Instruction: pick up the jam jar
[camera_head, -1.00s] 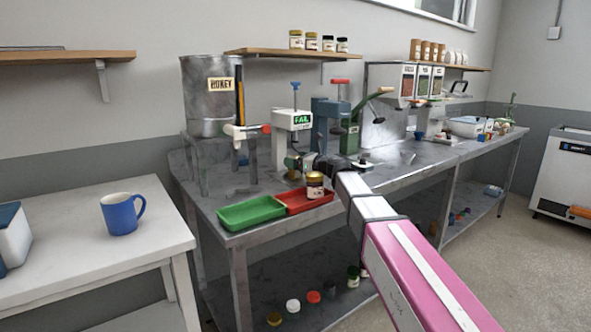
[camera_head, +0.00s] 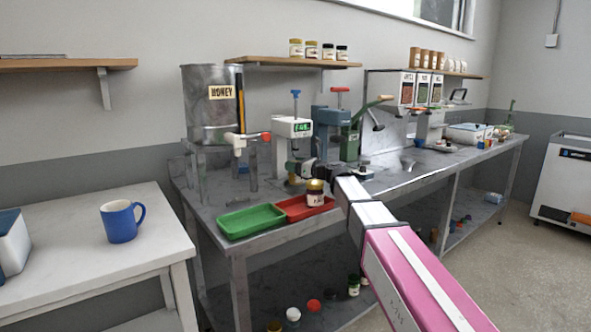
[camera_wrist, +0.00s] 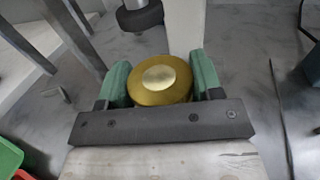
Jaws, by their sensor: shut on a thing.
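My gripper (camera_wrist: 163,80) is shut on a jar with a gold lid (camera_wrist: 160,78), its green fingers on either side of the lid. The jar's label is hidden, so I cannot read that it is jam. I cannot tell whether the jar touches the surface below. A second gold-lidded jar (camera_head: 315,193) with a pale label stands at the red tray.
A green tray (camera_head: 250,221) and a red tray (camera_head: 298,212) lie at the front of the metal bench. A dark press head (camera_wrist: 140,16) and a pale post (camera_wrist: 184,25) are close beyond the held jar. A honey tank (camera_head: 208,115) stands at the left.

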